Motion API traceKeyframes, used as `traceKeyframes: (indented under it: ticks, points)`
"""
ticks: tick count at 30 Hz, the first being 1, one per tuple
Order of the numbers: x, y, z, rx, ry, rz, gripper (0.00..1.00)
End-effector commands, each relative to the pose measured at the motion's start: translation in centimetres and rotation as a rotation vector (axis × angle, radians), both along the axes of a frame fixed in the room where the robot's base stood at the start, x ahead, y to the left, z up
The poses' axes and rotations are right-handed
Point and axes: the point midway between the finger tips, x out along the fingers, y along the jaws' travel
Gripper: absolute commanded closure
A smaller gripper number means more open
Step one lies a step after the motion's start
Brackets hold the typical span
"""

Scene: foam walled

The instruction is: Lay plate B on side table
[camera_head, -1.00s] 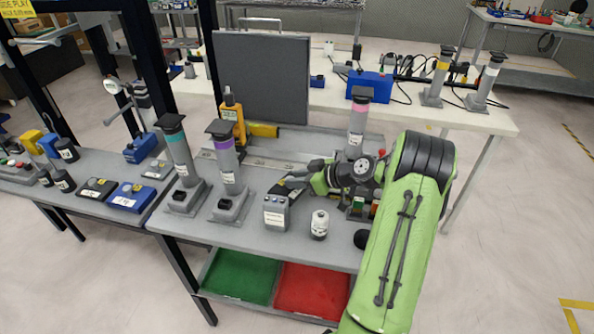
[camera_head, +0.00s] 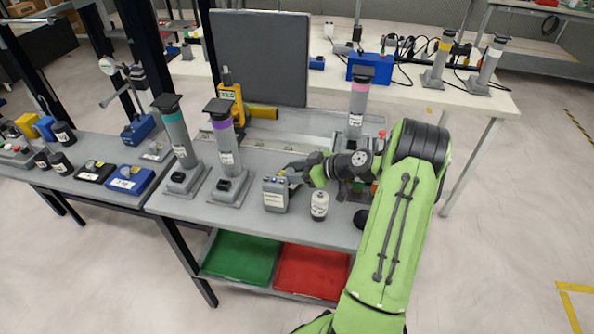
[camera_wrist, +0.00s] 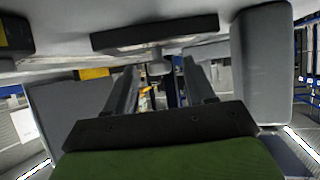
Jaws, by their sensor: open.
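I cannot make out which thing is plate B, because the labels are too small to read. My gripper (camera_head: 287,172) is over the near grey workbench (camera_head: 260,226), close above and behind a small grey labelled box (camera_head: 275,194). In the wrist view my gripper (camera_wrist: 160,80) has its two fingers apart, with a small grey rounded thing (camera_wrist: 160,68) seen in the gap beyond. I see nothing clearly held. A side table (camera_head: 110,200) with blue and black boxes adjoins the workbench at the left. I cannot tell if it is the one named.
Grey posts with teal (camera_head: 177,140), purple (camera_head: 224,150) and pink (camera_head: 358,98) bands stand on the workbench. A large dark panel (camera_head: 260,58) rises behind. Green (camera_head: 241,257) and red (camera_head: 311,271) trays lie below.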

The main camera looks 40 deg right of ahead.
Motion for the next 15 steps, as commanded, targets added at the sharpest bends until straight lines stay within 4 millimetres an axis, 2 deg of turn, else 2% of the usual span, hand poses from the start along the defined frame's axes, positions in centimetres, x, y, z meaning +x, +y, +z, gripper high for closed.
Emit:
traceKeyframes:
  ticks: [2, 5, 12, 15]
  points:
    - [-0.1, -0.1, 0.3, 0.000, 0.000, -0.001, 0.46]
    - [-1.4, -0.9, 1.1, 0.000, 0.001, -0.006, 0.46]
    - [-6.5, -3.5, 4.3, -0.001, 0.001, -0.007, 0.46]
    - [-8.1, -4.3, 5.2, -0.001, 0.000, -0.004, 0.46]
